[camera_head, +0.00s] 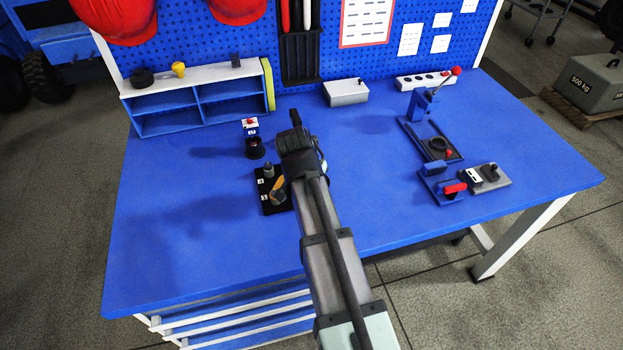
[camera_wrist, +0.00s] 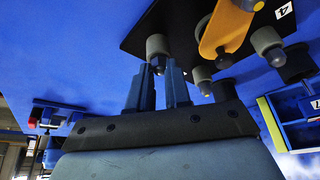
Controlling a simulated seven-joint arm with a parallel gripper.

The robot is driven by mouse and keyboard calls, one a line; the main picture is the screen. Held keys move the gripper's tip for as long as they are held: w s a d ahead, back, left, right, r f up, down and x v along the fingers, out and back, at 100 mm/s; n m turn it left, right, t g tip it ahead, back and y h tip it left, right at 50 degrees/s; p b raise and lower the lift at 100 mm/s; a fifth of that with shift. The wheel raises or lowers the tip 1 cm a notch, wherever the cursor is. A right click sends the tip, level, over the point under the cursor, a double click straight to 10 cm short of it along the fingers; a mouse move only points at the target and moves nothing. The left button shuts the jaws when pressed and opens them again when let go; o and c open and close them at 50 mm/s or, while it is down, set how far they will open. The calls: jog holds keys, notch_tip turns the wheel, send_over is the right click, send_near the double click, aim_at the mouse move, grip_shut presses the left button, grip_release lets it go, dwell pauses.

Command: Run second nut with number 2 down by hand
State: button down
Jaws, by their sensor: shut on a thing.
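The black fixture plate (camera_head: 268,207) lies on the blue table, partly hidden by my arm in the head view. In the wrist view the plate (camera_wrist: 180,20) carries several grey capped posts, an orange clamp arm (camera_wrist: 224,32) and a tag marked 4 (camera_wrist: 285,10). My gripper (camera_wrist: 160,75) has its two blue fingers either side of a grey nut (camera_wrist: 157,47) with a small tip, and is shut on it. The nut's number tag is not readable here. Another grey capped post (camera_wrist: 267,42) stands to the right. In the head view my fingertips are hidden behind the wrist.
A black cup-like part (camera_head: 255,148) with a red-button box (camera_head: 250,126) stands behind the plate. A blue lever fixture (camera_head: 425,103) and a grey switch block (camera_head: 489,177) stand to the right. A blue shelf (camera_head: 165,123) is at the back left. The front left table is clear.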

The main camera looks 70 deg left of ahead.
jog(key=shift+s+a+m+t+h, duration=0.1)
jog(key=shift+m+t+h, duration=0.2)
jog(key=shift+m, duration=0.75)
jog(key=shift+m+t+h, duration=0.2)
jog(key=shift+m+h, duration=0.2)
jog(key=shift+m, duration=0.65)
jog(key=c, duration=1.1)
grip_release()
jog(key=shift+o, duration=0.2)
jog(key=shift+r, duration=0.1)
jog(key=v, duration=1.3)
jog(key=shift+s+r, duration=0.2)
jog(key=shift+s, duration=0.05)
